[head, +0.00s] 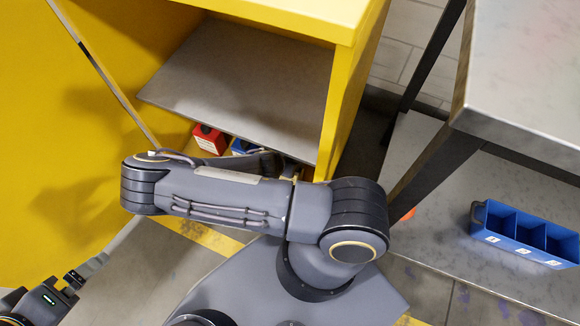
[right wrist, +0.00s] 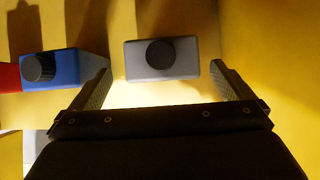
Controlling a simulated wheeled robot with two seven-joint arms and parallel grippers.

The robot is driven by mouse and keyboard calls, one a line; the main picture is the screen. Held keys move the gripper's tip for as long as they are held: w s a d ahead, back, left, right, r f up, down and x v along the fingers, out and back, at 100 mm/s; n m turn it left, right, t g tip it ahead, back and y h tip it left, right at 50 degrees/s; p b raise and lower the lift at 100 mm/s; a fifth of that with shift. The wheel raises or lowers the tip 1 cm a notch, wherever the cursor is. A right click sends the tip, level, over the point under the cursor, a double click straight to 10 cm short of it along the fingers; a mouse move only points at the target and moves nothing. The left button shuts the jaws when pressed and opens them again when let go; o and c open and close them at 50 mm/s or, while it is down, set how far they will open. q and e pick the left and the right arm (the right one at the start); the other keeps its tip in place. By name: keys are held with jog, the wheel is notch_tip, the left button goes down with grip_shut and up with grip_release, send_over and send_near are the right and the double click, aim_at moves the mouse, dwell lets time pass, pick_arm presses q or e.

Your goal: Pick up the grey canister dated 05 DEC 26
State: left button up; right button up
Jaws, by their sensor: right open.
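A grey canister (right wrist: 135,66) with a round black cap shows in the right wrist view. No date can be read on it. My right gripper (right wrist: 160,68) is open, with one fingertip to each side of the grey canister and a gap on both sides; nothing is held. How deep the fingertips reach along it I cannot tell. In the head view my right arm hides this gripper and the grey canister. Part of my left gripper (head: 74,281) shows at the lower left of the head view, by the yellow door; its jaw state is unclear.
A blue canister (right wrist: 68,66) stands close to the left finger, with a red canister (head: 208,139) beyond it. They are inside a yellow cabinet (head: 345,95), under a grey shelf (head: 240,75). A metal table (head: 530,60) and a blue divided bin (head: 490,240) are at right.

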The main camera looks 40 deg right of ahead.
aim_at(300, 164)
jog(key=b+x, duration=0.3)
jog(key=x, duration=0.3)
jog(key=shift+f, duration=0.45)
jog(key=shift+s, duration=0.1)
jog(key=c, duration=1.1)
